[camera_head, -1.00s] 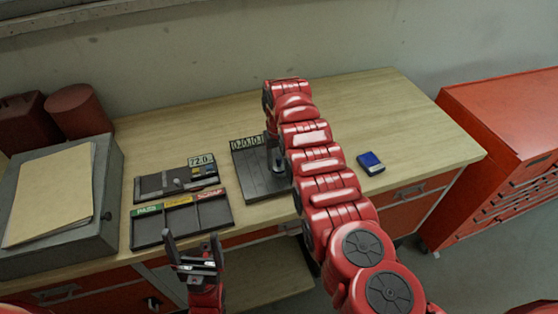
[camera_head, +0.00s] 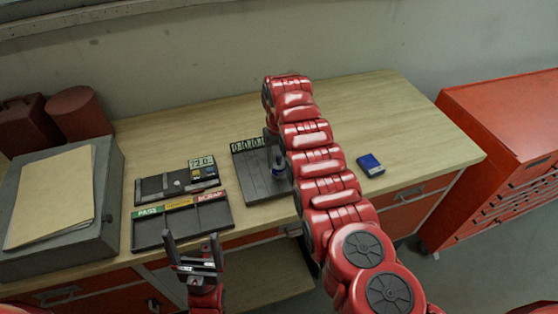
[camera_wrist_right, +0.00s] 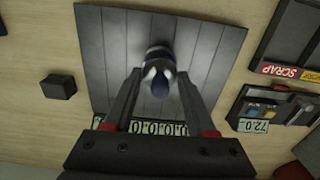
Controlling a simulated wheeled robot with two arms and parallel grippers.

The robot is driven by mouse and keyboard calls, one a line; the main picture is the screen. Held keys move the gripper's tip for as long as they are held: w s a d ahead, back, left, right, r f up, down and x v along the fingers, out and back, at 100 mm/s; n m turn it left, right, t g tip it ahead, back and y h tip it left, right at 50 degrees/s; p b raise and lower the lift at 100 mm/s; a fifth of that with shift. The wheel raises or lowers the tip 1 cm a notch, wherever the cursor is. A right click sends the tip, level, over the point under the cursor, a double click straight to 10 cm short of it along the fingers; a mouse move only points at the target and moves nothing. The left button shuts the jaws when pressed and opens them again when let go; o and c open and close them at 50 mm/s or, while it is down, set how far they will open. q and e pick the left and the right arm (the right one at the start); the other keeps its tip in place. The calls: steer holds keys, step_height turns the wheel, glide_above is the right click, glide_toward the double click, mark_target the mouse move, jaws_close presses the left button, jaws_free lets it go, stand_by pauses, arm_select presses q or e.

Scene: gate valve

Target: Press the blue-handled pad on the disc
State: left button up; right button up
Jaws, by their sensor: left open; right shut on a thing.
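My right gripper (camera_head: 273,150) is partly hidden there. My left gripper (camera_head: 191,242) is open and empty in front of the bench edge.
A digit display (camera_head: 248,144) edges the plate. A tray labelled PASS and SCRAP (camera_head: 180,228) and an instrument marked 72.0 (camera_head: 160,190) lie left. A blue box (camera_head: 370,164) lies right. A small black block (camera_wrist_right: 58,87) shows beside the plate in the wrist view.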

steer(key=shift+r, duration=2.5)
steer(key=shift+f+b, duration=0.1)
steer(key=shift+b, duration=0.2)
